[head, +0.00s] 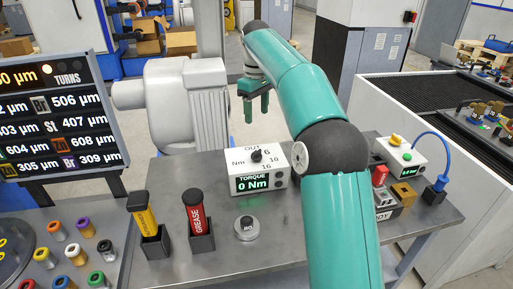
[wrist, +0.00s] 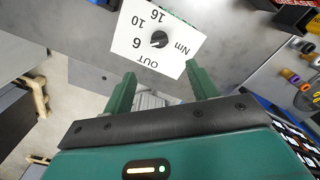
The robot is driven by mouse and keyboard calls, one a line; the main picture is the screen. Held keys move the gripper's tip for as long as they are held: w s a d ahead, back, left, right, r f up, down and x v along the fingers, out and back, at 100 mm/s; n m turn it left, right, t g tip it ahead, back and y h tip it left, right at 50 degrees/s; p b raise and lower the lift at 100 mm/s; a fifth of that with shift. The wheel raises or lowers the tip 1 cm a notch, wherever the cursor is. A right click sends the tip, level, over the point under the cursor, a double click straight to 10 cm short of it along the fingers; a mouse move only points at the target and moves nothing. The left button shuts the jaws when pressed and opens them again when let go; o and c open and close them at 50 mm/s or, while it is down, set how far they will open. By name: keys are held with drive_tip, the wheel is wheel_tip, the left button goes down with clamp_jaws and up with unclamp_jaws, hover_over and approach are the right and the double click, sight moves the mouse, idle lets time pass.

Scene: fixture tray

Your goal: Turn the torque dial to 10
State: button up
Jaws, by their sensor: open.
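The torque dial is a small black knob (head: 257,156) on the sloped top of a white box (head: 279,180). Labels OUT, 6, 10, 16 and Nm surround it, and the green display (head: 252,183) reads TORQUE 0 Nm. In the wrist view the dial (wrist: 159,39) and its white label face (wrist: 127,38) appear upside down beyond my fingertips. I cannot clearly tell which mark the dial points at. My gripper (head: 257,104) is open and empty, above and behind the box, apart from the dial. It also shows in the wrist view (wrist: 161,80).
A yellow tube (head: 144,219) and a red GREASE tube (head: 195,213) stand in black holders left of the box. A round silver part (head: 246,228) lies in front. Several coloured cylinders stand at lower left.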

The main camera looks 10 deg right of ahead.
sight(256, 150)
drive_tip(key=f, duration=1.4)
drive_tip(key=shift+w, duration=0.2)
drive_tip(key=c, duration=1)
